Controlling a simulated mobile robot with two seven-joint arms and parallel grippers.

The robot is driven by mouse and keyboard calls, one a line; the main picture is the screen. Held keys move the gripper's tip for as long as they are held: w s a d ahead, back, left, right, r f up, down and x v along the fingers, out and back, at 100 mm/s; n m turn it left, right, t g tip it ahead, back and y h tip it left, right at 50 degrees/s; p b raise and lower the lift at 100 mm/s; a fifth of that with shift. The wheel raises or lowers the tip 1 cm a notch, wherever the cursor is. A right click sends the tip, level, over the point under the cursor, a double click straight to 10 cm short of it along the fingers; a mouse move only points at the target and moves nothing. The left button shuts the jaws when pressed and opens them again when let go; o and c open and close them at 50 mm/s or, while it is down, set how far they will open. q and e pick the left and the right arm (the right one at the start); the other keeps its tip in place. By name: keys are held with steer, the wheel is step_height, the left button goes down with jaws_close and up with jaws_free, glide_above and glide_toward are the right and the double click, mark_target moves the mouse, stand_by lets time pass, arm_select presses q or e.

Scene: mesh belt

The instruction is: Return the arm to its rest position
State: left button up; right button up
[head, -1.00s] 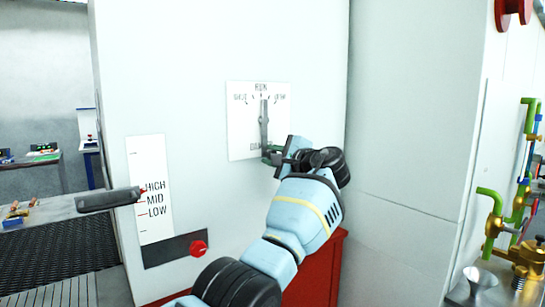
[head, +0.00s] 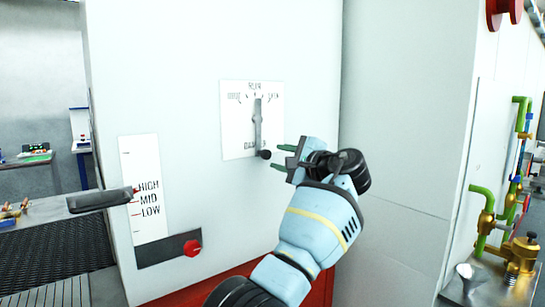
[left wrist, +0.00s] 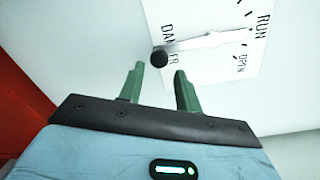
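My left gripper (head: 278,157) is in front of the white cabinet, just right of the dial plate's lower corner. In the left wrist view its two green fingers (left wrist: 157,85) are apart with nothing between them. The dial plate (head: 237,138) carries a grey lever (head: 257,122) standing near upright, with a dark knob (head: 264,154) at its lower end. In the left wrist view the knob (left wrist: 159,59) lies just beyond the fingertips, with a small gap. My right gripper is not in view.
A HIGH/MID/LOW scale (head: 144,190) with a dark handle (head: 99,200) projects at the left. A red knob (head: 192,247) sits below it. Green and brass pipes (head: 487,215) stand at the far right. The cabinet front (head: 395,130) right of my gripper is clear.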

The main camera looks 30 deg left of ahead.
arm_select(q)
steer(key=shift+v, duration=0.9)
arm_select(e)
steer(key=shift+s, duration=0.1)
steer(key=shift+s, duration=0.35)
